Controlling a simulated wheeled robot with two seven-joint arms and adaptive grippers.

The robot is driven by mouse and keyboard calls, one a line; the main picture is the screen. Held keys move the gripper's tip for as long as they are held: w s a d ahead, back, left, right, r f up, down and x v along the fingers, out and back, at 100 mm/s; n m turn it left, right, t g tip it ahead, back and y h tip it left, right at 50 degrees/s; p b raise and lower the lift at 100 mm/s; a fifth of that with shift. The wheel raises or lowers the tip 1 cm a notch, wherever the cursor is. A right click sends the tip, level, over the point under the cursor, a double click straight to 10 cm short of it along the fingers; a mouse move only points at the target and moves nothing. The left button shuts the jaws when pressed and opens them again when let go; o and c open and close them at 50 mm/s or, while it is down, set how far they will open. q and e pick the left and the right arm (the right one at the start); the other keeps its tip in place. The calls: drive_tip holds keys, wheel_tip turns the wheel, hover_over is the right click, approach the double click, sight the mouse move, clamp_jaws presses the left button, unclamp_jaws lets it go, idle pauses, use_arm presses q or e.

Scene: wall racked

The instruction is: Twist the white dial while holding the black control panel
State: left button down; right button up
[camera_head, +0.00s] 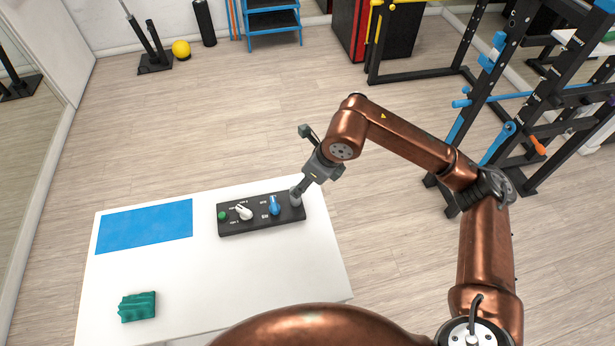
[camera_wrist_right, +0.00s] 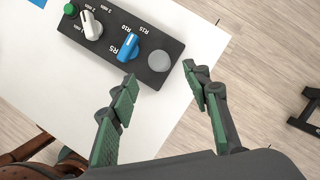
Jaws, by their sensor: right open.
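The black control panel (camera_head: 255,224) lies on the white table near its far right corner. It carries the white dial (camera_head: 243,212) left of centre, a blue dial (camera_head: 274,206) right of centre and a green button (camera_head: 223,215) at the left end. My right gripper (camera_head: 297,195) is at the panel's right end. There the white dial (camera_wrist_right: 92,26) is farther off than the blue dial (camera_wrist_right: 128,47), and a grey round part (camera_wrist_right: 159,61) shows at the panel's near end. My left gripper is out of view.
The white table (camera_head: 200,270) also holds a flat blue mat (camera_head: 145,226) at the back left and a green crumpled-looking object (camera_head: 137,307) at the front left. The table's middle is clear. A black rack (camera_head: 545,100) stands on the floor to the right.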

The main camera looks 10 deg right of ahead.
drive_tip(key=x, duration=0.8)
drive_tip(key=shift+a+f, duration=0.1)
drive_tip(key=shift+f, duration=0.1)
drive_tip(key=shift+c, duration=0.2)
drive_tip(key=c, duration=0.3)
idle(0.4)
idle(0.4)
clamp_jaws()
idle(1.1)
